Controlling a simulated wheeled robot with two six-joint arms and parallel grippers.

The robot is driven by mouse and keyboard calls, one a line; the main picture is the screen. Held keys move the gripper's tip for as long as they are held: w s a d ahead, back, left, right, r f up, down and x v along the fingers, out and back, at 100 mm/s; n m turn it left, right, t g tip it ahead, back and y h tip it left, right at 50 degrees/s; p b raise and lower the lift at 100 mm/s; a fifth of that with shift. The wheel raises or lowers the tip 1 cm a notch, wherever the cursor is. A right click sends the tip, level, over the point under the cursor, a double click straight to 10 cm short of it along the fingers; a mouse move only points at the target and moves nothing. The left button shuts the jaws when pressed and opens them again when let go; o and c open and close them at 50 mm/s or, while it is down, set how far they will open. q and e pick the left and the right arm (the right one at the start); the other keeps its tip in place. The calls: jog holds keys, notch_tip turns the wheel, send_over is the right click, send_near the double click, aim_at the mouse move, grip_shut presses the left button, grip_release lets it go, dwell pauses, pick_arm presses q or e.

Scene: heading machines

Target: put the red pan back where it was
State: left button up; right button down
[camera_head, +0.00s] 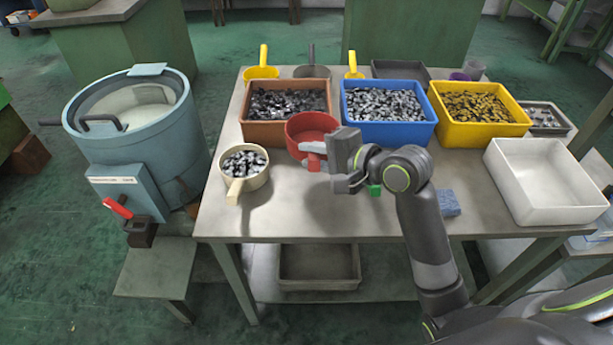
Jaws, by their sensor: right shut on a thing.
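The red pan (308,124) is in front of the brown bin and the blue bin in the head view, overlapping their near edges. It looks raised, with a shadow on the table below. My right gripper (328,156) is shut on the red pan at its handle, on the near side. The fingers and wrist hide part of the handle. The inside of the pan looks empty. My left gripper is not in view.
On the table (270,215) stand a brown bin (285,132), a blue bin (395,133) and a yellow bin (485,132) of small parts. A cream pan (238,187) with parts sits at left, a white tray (545,205) at right. Yellow scoops (262,72) stand behind.

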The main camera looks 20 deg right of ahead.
jog(key=shift+w+a+f, duration=0.1)
jog(key=shift+w+f, duration=0.1)
jog(key=shift+f, duration=0.25)
notch_tip(320, 180, down, 8)
jog(key=shift+s+f+b, duration=0.1)
jog(key=shift+s+b, duration=0.05)
jog(key=shift+b, duration=1.1)
jog(key=shift+f, duration=0.4)
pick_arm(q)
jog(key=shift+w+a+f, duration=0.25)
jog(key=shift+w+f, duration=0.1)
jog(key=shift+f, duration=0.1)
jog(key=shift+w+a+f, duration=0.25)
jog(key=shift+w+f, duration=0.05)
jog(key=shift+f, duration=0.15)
pick_arm(e)
jog(key=c, duration=1.3)
grip_release()
jog(key=shift+f, duration=0.1)
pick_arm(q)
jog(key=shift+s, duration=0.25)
pick_arm(e)
jog(key=shift+o, duration=0.2)
